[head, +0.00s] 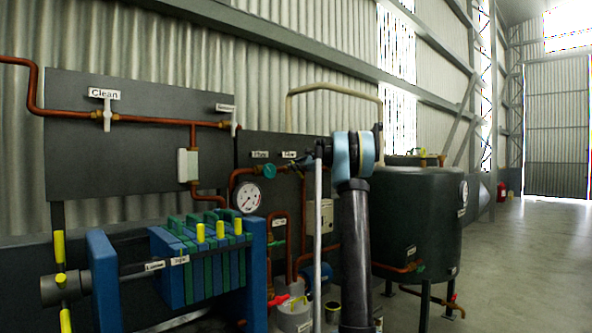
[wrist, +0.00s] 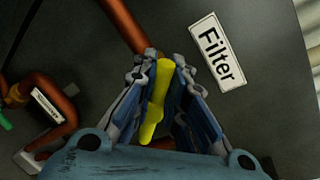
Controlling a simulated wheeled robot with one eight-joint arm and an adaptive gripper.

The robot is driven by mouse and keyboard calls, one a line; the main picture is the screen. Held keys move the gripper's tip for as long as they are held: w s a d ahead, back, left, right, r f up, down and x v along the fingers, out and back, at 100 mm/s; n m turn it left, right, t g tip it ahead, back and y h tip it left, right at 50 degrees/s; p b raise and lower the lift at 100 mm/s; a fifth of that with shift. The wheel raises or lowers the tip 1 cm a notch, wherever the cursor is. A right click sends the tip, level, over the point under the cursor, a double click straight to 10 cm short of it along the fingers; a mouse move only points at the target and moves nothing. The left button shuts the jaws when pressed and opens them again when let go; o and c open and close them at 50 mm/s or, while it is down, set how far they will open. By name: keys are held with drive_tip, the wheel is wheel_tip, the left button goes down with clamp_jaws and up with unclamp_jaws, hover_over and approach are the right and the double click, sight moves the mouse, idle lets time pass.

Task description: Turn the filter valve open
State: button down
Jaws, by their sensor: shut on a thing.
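The yellow valve handle (wrist: 156,100) stands between the two fingers of my gripper (wrist: 164,62) in the wrist view, with the fingers closed around it. The white "Filter" label (wrist: 217,52) is just right of the fingers on a dark panel. A copper pipe (wrist: 122,22) runs up to the left from behind the fingertips; the valve body there is hidden. In the head view my arm stands in front of the panel, and I cannot make out the handle or the fingers there.
The filter press (head: 200,262) with blue and green plates is at the lower left. A pressure gauge (head: 248,197) and copper pipes are left of my arm. A dark green tank (head: 415,215) stands right of it. The floor (head: 530,260) at the right is clear.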

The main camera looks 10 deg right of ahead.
drive_tip(key=shift+s+a+f+n+t+h, duration=0.15)
drive_tip(key=shift+f+n+h, duration=0.3)
drive_tip(key=shift+n, duration=0.8)
drive_tip(key=shift+s+f+n+t+h, duration=0.1)
drive_tip(key=shift+f+n+t+h, duration=0.35)
drive_tip(key=shift+n, duration=0.85)
drive_tip(key=shift+s+a+f+n+h, duration=0.1)
drive_tip(key=shift+f+n+h, duration=0.35)
drive_tip(key=shift+n, duration=0.8)
drive_tip(key=shift+r, duration=0.1)
drive_tip(key=c, duration=1.6)
unclamp_jaws()
drive_tip(key=shift+w+h, duration=0.1)
drive_tip(key=shift+h, duration=0.15)
drive_tip(key=v, duration=1.1)
drive_tip(key=shift+s+d, duration=0.3)
